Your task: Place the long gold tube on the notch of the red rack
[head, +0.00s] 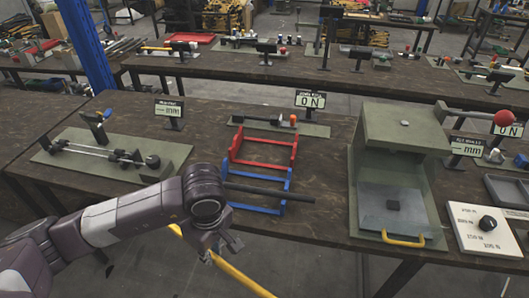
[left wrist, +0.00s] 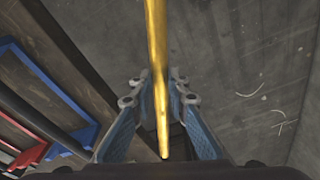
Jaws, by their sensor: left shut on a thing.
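The long gold tube (head: 241,278) is held by my left gripper (head: 214,254), beyond the table's front edge and below the racks in the head view. In the left wrist view, the gold tube (left wrist: 157,60) runs between the two fingers (left wrist: 160,115), which are shut on it. The red rack (head: 262,166) stands on the table behind the blue rack (head: 254,208); no tube shows on the red rack. A dark tube (head: 270,193) lies across the blue rack. The left wrist view shows the blue rack (left wrist: 48,76) and part of the red rack (left wrist: 30,156) at left. My right gripper is out of view.
A green press box (head: 400,138) with a yellow handle (head: 403,240) stands right of the racks. A green plate with a rod fixture (head: 100,152) is at left. Small display signs stand behind. Open floor lies before the table's front edge.

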